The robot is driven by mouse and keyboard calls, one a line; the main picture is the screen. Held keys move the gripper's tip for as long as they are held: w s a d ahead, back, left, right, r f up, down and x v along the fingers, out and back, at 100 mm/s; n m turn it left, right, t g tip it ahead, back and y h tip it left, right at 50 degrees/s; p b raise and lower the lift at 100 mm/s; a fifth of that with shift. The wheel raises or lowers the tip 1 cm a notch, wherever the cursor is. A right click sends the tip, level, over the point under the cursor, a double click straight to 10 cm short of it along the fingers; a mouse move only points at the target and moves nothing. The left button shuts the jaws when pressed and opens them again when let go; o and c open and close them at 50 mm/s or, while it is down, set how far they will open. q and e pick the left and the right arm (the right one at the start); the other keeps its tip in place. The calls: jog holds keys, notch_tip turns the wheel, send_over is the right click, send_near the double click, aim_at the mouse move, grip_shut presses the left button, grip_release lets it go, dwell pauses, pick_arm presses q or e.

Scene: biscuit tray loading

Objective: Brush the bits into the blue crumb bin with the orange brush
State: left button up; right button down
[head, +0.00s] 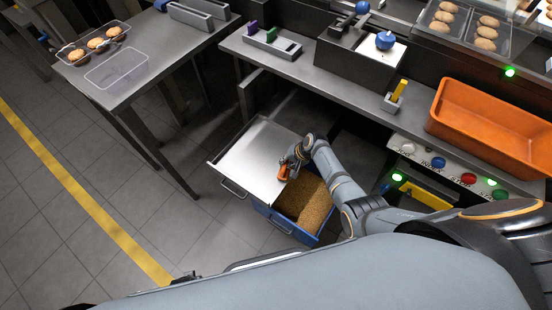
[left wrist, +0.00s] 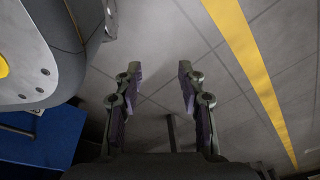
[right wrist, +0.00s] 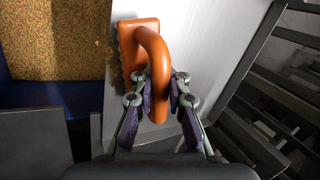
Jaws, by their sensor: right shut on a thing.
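The orange brush (head: 287,172) is in my right gripper (head: 293,160), over the pale metal drawer surface (head: 255,155). In the right wrist view the fingers (right wrist: 162,85) close around the arched handle of the brush (right wrist: 150,40); its bristle side faces left, toward the bin. The blue crumb bin (head: 287,228) stands right beside the sheet, with a brown crumb-like filling (head: 308,200). That filling also shows in the right wrist view (right wrist: 55,40). I cannot make out single loose bits on the sheet. My left gripper (left wrist: 160,75) is open and empty above the floor.
A counter (head: 330,75) runs behind, with an orange crate (head: 495,130) and a button panel (head: 455,175) at right. A side table (head: 150,65) at left carries a clear tray with biscuits (head: 95,42). The floor at left is clear.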

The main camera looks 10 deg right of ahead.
jog(key=s+d+p, duration=0.3)
jog(key=s+d, duration=0.2)
jog(key=d, duration=0.2)
pick_arm(q)
jog(key=s+r+p, duration=0.4)
jog(key=s+p, duration=0.1)
jog(key=s, duration=0.3)
jog(key=shift+s+r, duration=0.2)
jog(key=shift+r, duration=0.1)
pick_arm(e)
notch_tip(320, 180, up, 6)
jog(key=shift+w+d, duration=0.15)
pick_arm(q)
jog(key=shift+a, duration=0.1)
